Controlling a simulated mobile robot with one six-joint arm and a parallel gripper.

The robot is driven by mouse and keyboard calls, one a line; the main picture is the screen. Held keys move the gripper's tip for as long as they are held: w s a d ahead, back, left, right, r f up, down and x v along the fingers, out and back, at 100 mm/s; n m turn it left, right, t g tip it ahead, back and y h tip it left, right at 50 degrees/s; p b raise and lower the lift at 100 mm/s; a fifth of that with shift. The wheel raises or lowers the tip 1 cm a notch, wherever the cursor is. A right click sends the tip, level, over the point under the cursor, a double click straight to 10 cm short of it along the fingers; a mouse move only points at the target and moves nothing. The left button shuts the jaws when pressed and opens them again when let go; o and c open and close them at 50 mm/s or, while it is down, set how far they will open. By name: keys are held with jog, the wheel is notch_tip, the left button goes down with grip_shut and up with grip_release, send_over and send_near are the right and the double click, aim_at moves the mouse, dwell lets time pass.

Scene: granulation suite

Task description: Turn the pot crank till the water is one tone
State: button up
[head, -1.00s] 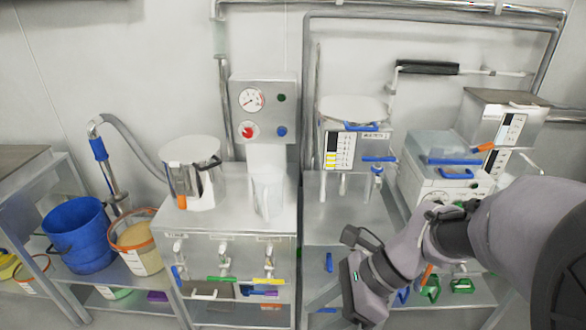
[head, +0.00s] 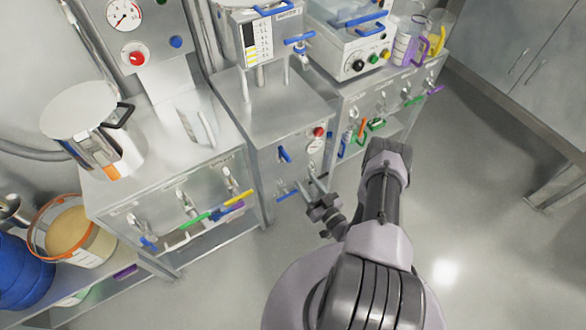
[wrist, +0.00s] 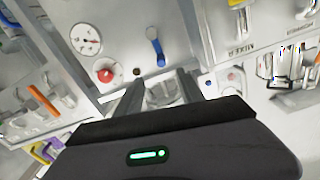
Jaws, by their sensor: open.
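I cannot tell which part is the crank, and no water is visible. A second steel vessel (head: 230,40) with a level scale stands on the middle bench. My gripper (head: 325,207) is open by the middle cabinet's lower front, apart from the pot. In the wrist view the spread fingers (wrist: 158,92) frame a bright metal part; whether they touch it is unclear.
The middle cabinet front carries a red knob (head: 319,132), a dial (head: 314,146) and a blue lever (head: 285,155). Coloured handles hang along the benches. A blue bucket (head: 22,270) and an orange-rimmed tub (head: 72,232) sit lower left. The floor (head: 470,220) at right is clear.

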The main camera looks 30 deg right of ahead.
aim_at(286, 157)
jog(key=w+b, duration=0.1)
jog(key=w, duration=0.3)
jog(key=w+b, duration=0.1)
jog(key=w, duration=0.3)
jog(key=w+b, duration=0.1)
jog(key=w, duration=0.4)
jog(key=shift+w+a, duration=0.1)
jog(key=shift+a, duration=0.25)
grip_shut()
